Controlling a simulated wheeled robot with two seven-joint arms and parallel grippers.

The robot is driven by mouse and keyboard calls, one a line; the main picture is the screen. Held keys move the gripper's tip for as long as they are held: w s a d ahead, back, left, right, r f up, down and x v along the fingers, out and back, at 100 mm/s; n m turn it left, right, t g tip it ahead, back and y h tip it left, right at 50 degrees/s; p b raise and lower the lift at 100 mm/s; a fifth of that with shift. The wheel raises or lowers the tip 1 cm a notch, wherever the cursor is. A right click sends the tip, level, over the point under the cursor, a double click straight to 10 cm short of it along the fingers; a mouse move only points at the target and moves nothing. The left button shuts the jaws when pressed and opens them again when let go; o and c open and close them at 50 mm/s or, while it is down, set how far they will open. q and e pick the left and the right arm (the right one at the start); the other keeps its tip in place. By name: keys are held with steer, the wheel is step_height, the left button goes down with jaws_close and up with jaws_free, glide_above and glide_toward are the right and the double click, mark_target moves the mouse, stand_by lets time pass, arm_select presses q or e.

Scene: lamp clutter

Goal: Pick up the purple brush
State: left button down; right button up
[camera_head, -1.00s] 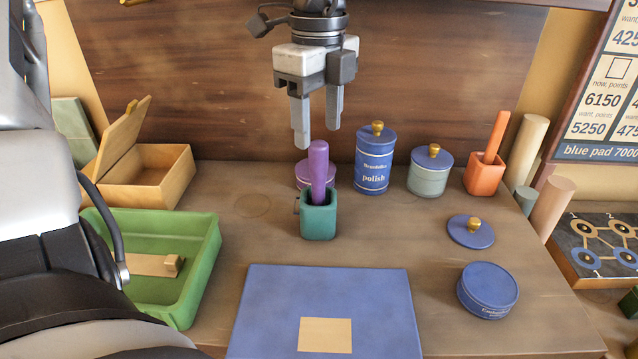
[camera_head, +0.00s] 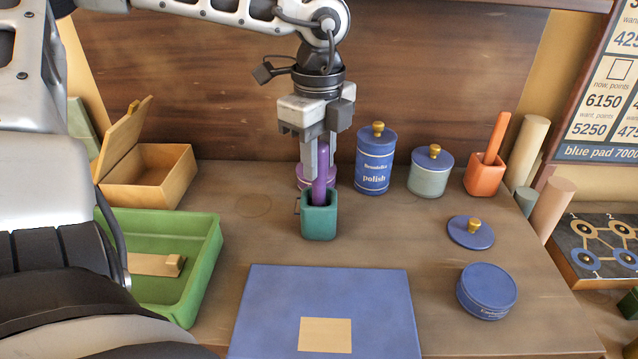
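The purple brush (camera_head: 321,176) stands handle up in a small teal square holder (camera_head: 319,221) on the table. Its handle leans very slightly to the right; its lower end is hidden in the holder. My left gripper (camera_head: 320,172) points straight down from above, with its grey fingers at the upper part of the handle, one to each side in the picture. The gap between the fingers looks about as wide as the handle, and I cannot tell if they press on it. My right gripper is not in view.
A pink-purple round tin (camera_head: 302,178) stands close behind the holder. A blue polish tin (camera_head: 375,165), a grey-green jar (camera_head: 430,178) and an orange holder (camera_head: 484,180) stand to the right. A green tray (camera_head: 205,270) and wooden box (camera_head: 170,180) are left. A blue pad (camera_head: 265,310) lies in front.

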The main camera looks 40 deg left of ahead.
arm_select(q)
steer(key=shift+r, duration=0.15)
step_height(320, 180, up, 28)
steer(key=p, duration=0.2)
stand_by(0.4)
steer(key=c, duration=2.1)
jaws_free()
jaws_close()
